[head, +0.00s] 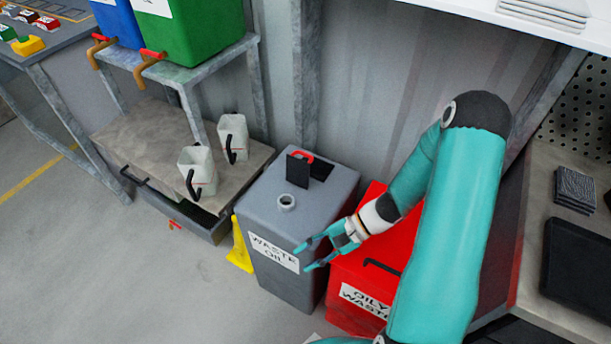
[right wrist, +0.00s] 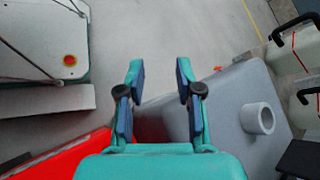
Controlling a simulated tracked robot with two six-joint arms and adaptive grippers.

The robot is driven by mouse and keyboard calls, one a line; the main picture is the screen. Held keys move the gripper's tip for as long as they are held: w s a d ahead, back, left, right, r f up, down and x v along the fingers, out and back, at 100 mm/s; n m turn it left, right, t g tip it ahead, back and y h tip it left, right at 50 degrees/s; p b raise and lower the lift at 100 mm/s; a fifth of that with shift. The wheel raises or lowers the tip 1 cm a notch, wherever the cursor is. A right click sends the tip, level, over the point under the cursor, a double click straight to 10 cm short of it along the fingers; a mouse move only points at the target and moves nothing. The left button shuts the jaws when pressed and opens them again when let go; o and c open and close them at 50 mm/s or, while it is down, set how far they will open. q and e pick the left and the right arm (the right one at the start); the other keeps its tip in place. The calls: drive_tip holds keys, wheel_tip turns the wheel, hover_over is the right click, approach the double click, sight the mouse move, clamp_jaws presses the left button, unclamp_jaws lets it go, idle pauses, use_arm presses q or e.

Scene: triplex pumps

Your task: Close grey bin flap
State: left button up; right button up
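The grey bin (head: 315,200), labelled "WASTE OIL", stands on the floor against the wall. A round pale spout (head: 287,202) sits on the lid in front of the flap. My right gripper (head: 310,254) is open and empty at the bin's front right edge, apart from the flap. In the right wrist view my open fingers (right wrist: 160,75) are beside the grey bin (right wrist: 225,100); a dark piece, likely the flap (right wrist: 300,158), shows at lower right. My left gripper is not visible.
A red "OILY WASTE" bin (head: 345,275) stands right of the grey bin, under my right arm. A yellow cone (head: 239,248) is at its left. A low bench (head: 150,140) holds two white jugs (head: 233,137). Floor at left front is clear.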

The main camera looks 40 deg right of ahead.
sight(305, 154)
drive_tip(key=w+d+r+m+t+b, duration=0.1)
drive_tip(key=d+t, duration=0.1)
drive_tip(key=d, duration=0.1)
drive_tip(key=w+d+m+t+h+b, duration=0.1)
drive_tip(key=d+t, duration=0.1)
drive_tip(key=d, duration=0.2)
drive_tip(key=w+d+r+m+t+h+b, duration=0.1)
drive_tip(key=d+t, duration=0.1)
drive_tip(key=d, duration=0.1)
drive_tip(key=shift+d+r+m+t, duration=0.25)
drive_tip(key=shift+r+m+t, duration=0.05)
drive_tip(key=shift+r+t, duration=0.1)
drive_tip(key=d+r+m+t+h+b, duration=0.2)
drive_tip(key=d+r+t+h+b, duration=0.25)
drive_tip(key=d, duration=0.55)
use_arm(q)
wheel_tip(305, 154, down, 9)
drive_tip(key=shift+p, duration=0.35)
use_arm(e)
drive_tip(key=shift+t+y, duration=0.45)
drive_tip(key=x, duration=0.5)
drive_tip(key=r+x, duration=0.1)
drive_tip(key=x, duration=0.9)
drive_tip(key=shift+w+a+r, duration=0.3)
drive_tip(key=shift+a+r, duration=0.05)
clamp_jaws()
drive_tip(key=shift+r, duration=0.1)
